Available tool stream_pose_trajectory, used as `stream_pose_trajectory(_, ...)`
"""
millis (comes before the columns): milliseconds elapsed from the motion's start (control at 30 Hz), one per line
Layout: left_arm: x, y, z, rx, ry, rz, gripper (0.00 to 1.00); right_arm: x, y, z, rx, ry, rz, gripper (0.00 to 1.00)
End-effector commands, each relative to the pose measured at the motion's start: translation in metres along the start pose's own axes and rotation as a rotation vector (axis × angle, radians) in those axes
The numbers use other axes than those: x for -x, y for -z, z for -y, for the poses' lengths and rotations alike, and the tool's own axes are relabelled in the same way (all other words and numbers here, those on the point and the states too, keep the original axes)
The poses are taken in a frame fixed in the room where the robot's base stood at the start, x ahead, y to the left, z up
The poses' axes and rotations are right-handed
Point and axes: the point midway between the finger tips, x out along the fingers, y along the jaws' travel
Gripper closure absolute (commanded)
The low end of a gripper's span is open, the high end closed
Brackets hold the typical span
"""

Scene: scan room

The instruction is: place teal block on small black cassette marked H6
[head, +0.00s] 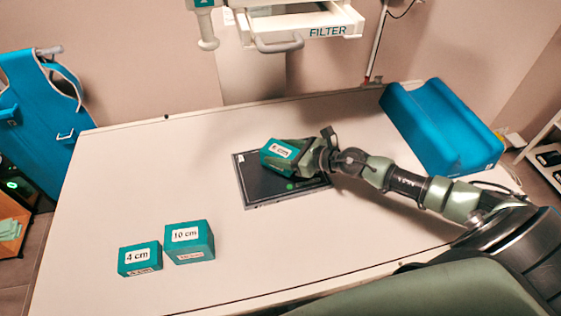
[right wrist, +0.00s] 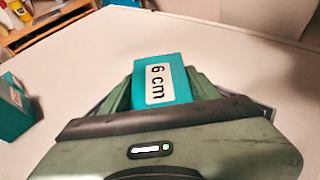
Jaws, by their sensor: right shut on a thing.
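The teal block labelled 6 cm (head: 277,153) is between the fingers of my right gripper (head: 294,158), which is shut on it. The block also shows in the right wrist view (right wrist: 165,78), with the gripper's fingers (right wrist: 160,92) on either side. The black cassette (head: 254,190) lies flat on the table, below and partly behind my gripper. The block is over the cassette's far part; I cannot tell whether it touches it. No H6 mark is readable. My left gripper is out of view.
Teal blocks marked 4 cm (head: 140,259) and 10 cm (head: 190,243) stand at the near left of the white table (head: 130,190). A blue trough-shaped cushion (head: 440,128) lies at the far right. The FILTER unit's handle (head: 280,45) hangs beyond the far edge.

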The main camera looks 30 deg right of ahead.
Motion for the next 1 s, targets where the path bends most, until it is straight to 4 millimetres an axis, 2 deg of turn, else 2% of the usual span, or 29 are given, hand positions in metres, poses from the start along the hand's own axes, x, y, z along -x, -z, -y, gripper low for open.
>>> stream_pose_trajectory(33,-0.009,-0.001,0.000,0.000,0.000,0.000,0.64,-0.005,0.011,0.000,-0.004,0.001,0.002,1.00)
stream_pose_trajectory(100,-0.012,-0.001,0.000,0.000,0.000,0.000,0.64,-0.008,0.018,0.000,-0.003,0.002,0.003,1.00)
stream_pose_trajectory(567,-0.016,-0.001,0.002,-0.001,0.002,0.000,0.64,-0.010,0.024,0.000,0.000,0.001,0.003,1.00)
stream_pose_trajectory(600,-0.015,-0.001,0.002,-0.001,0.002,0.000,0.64,-0.010,0.024,0.000,0.000,0.000,0.000,0.32)
stream_pose_trajectory(633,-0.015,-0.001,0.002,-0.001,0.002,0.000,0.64,-0.010,0.024,0.000,0.000,0.000,0.000,0.23)
stream_pose_trajectory(667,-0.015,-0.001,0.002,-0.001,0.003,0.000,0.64,-0.010,0.024,0.000,0.000,0.000,0.000,0.18)
stream_pose_trajectory(1000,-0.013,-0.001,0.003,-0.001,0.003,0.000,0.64,-0.009,0.022,0.000,0.000,0.000,0.000,0.18)
